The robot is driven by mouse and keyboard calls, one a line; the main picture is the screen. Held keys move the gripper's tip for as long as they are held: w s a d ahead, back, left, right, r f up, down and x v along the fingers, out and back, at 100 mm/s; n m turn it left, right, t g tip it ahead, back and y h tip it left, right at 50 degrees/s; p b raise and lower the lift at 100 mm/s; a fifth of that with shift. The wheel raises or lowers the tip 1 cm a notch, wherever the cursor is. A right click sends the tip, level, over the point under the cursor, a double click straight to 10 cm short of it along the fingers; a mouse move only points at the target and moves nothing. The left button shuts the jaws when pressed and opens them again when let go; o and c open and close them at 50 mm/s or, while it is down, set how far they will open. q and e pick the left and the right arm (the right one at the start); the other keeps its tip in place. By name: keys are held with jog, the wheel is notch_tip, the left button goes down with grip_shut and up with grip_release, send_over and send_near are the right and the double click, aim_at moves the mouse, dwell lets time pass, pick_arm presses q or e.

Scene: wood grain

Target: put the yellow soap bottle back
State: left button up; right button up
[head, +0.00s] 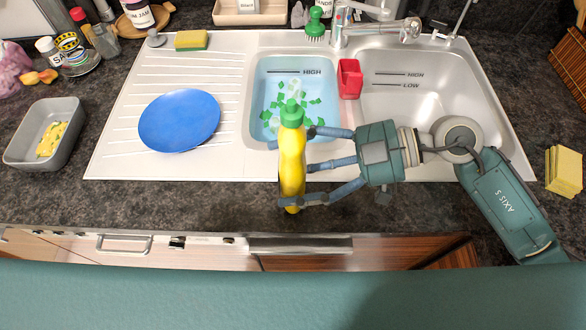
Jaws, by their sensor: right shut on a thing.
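The yellow soap bottle (292,160) with a green cap is in my right gripper (300,168). The gripper reaches in from the right, with its fingers closed around the bottle's body. The bottle looks roughly upright, in front of the left basin and overlapping the sink's front edge in the picture. I cannot tell whether its base touches the counter. My left gripper does not show.
The left basin (258,85) holds water with green pieces; the right basin (440,90) looks empty. A blue plate (179,120) lies on the drainboard. A grey tub (68,150) stands at left, sponges (566,165) at right. A red caddy (349,80) hangs between the basins.

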jog(key=shift+f+b, duration=0.3)
jog(key=shift+f, duration=0.1)
jog(key=shift+f, duration=0.5)
jog(key=o, duration=1.7)
jog(key=shift+f, duration=0.1)
